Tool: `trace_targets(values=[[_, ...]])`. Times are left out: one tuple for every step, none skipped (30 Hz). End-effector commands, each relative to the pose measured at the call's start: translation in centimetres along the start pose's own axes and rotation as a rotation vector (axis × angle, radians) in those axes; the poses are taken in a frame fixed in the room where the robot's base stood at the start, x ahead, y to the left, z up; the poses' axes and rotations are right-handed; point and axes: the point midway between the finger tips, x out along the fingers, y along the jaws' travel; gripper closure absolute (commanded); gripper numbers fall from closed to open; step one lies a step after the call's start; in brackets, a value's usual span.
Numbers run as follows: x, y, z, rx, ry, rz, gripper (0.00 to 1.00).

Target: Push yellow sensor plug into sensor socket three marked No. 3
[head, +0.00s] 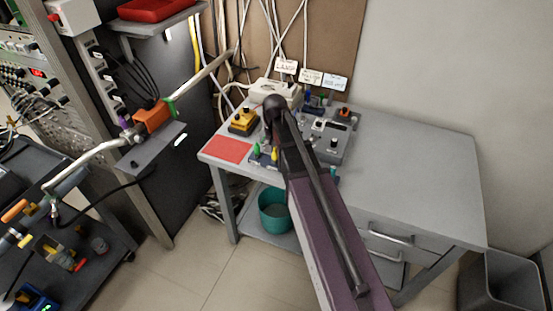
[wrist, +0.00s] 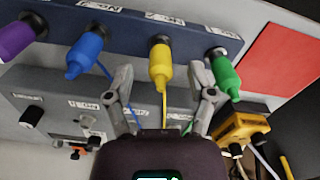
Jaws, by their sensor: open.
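The yellow sensor plug (wrist: 160,65) hangs at a black round socket (wrist: 160,41) on a dark blue rail (wrist: 130,34) in the wrist view. I cannot tell how deep it sits. My gripper (wrist: 161,78) is open, one finger to each side of the plug, with clear gaps and no contact visible. A white upside-down label (wrist: 165,18) is above the yellow plug; its number is not readable. The yellow plug also shows small in the head view (head: 275,154); my arm hides much of the rail there.
Blue (wrist: 86,52), purple (wrist: 18,38) and green (wrist: 226,76) plugs hang at neighbouring sockets. A grey panel (wrist: 60,90) with knobs, a yellow device (wrist: 240,128) and a red sheet (head: 228,149) are near. The table's right side (head: 410,160) is clear.

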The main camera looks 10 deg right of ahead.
Motion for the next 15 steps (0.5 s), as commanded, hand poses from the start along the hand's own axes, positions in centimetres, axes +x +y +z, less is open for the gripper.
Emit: trace_targets(values=[[0.8,0.0,0.0,0.0,0.0,0.0,0.3],[1.0,0.0,0.0,0.0,0.0,0.0,0.3],[1.3,0.0,0.0,0.0,0.0,0.0,0.3],[1.4,0.0,0.0,0.0,0.0,0.0,0.3],[1.6,0.0,0.0,0.0,0.0,0.0,0.3],[1.7,0.0,0.0,0.0,0.0,0.0,0.3],[1.8,0.0,0.0,0.0,0.0,0.0,0.3],[1.8,0.0,0.0,0.0,0.0,0.0,0.3],[1.9,0.0,0.0,0.0,0.0,0.0,0.3],[1.9,0.0,0.0,0.0,0.0,0.0,0.3],[1.9,0.0,0.0,0.0,0.0,0.0,0.3],[1.9,0.0,0.0,0.0,0.0,0.0,0.3],[1.9,0.0,0.0,0.0,0.0,0.0,0.3],[1.9,0.0,0.0,0.0,0.0,0.0,0.3],[1.9,0.0,0.0,0.0,0.0,0.0,0.3]])
